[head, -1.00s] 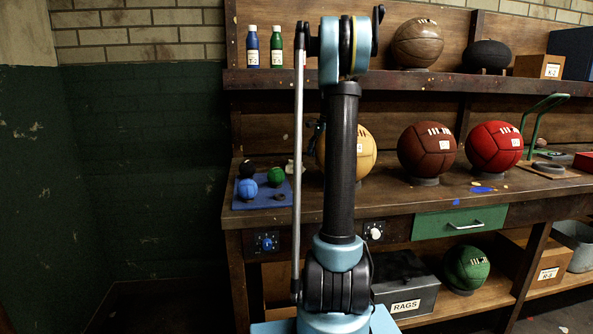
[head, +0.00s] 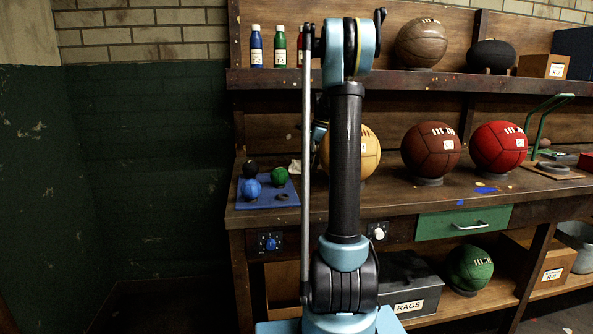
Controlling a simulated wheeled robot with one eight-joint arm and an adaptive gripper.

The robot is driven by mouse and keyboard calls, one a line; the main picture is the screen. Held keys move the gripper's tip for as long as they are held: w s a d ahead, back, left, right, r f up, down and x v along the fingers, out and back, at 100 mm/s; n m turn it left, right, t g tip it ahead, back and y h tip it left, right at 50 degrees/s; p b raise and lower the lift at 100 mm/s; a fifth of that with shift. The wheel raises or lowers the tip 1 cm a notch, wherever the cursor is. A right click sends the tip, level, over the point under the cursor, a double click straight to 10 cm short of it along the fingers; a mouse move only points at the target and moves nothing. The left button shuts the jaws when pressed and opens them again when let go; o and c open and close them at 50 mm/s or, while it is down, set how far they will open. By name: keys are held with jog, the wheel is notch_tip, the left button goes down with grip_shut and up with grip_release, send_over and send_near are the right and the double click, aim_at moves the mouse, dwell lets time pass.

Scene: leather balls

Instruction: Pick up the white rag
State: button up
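A small whitish thing (head: 295,166), which may be the white rag, lies at the back of the workbench (head: 400,200), just right of the blue tray. My arm partly hides it, and it is too small to tell for sure. My arm stands upright in the middle of the view. A light blue part of it shows behind the column, left of the yellow ball. My gripper cannot be made out; it is hidden behind the arm.
A blue tray (head: 250,202) holds small balls. Yellow (head: 368,152), brown (head: 430,150) and red (head: 499,147) balls stand along the bench. Several bottles stand on the upper shelf. A grey box labelled RAGS (head: 409,290) and a green ball (head: 469,269) sit on the lower shelf.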

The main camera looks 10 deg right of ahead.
aim_at(298, 161)
jog(key=a, duration=0.4)
jog(key=shift+a, duration=0.2)
jog(key=shift+a+f, duration=0.25)
jog(key=shift+f, duration=0.3)
jog(key=c, duration=1.2)
jog(key=shift+r, duration=0.6)
jog(key=s, duration=0.5)
jog(key=s+r, duration=0.1)
jog(key=s, duration=0.2)
jog(key=shift+c, duration=0.2)
notch_tip(298, 161, up, 13)
jog(key=shift+f, duration=0.1)
